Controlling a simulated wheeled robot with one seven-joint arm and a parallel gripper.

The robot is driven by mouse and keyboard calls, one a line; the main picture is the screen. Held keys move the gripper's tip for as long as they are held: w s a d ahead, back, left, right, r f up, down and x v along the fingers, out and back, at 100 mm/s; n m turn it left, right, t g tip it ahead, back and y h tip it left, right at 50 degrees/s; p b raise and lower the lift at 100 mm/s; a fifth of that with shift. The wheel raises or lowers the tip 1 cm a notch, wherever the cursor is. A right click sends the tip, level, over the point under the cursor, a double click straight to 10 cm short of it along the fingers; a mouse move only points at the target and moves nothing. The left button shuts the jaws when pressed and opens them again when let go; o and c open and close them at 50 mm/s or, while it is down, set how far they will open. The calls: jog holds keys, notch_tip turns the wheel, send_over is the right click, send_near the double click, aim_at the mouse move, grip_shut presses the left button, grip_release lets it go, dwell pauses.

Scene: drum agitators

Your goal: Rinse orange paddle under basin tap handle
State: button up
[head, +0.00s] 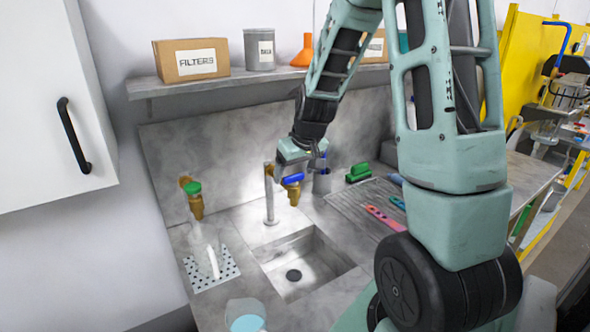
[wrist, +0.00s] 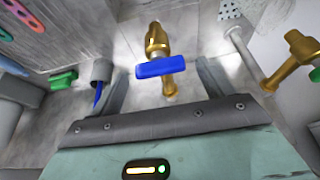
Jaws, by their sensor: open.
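The brass tap with a blue lever handle (head: 292,178) is on the wall behind the basin (head: 330,268). My gripper (head: 302,163) is beside this handle in the head view. In the wrist view, the blue handle (wrist: 150,69) lies across the gap between the open fingers of my gripper (wrist: 165,82), and contact cannot be told. Which paddle is the orange one is unclear.
A steel spout (head: 269,200) stands behind the basin. A brass tap with a green handle (head: 193,188) is at left, above a perforated mat (head: 228,268). A grey cup (head: 321,183) and a green object (head: 358,173) are near my gripper. A shelf (head: 235,82) runs above.

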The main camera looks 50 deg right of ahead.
jog(key=shift+w+f, duration=0.1)
jog(key=shift+f, duration=0.2)
jog(key=c, duration=1)
jog(key=shift+d+f+b, duration=0.1)
jog(key=shift+f+b, duration=0.15)
jog(key=shift+b, duration=0.55)
jog(key=n+b, duration=0.1)
jog(key=b, duration=0.1)
jog(key=shift+f+y+b, duration=0.1)
jog(key=shift+y+b, duration=0.2)
jog(key=shift+r+n+y+b, duration=0.3)
jog(key=shift+n+y+b, duration=0.1)
jog(key=shift+n+b, duration=0.65)
jog(key=o, duration=1)
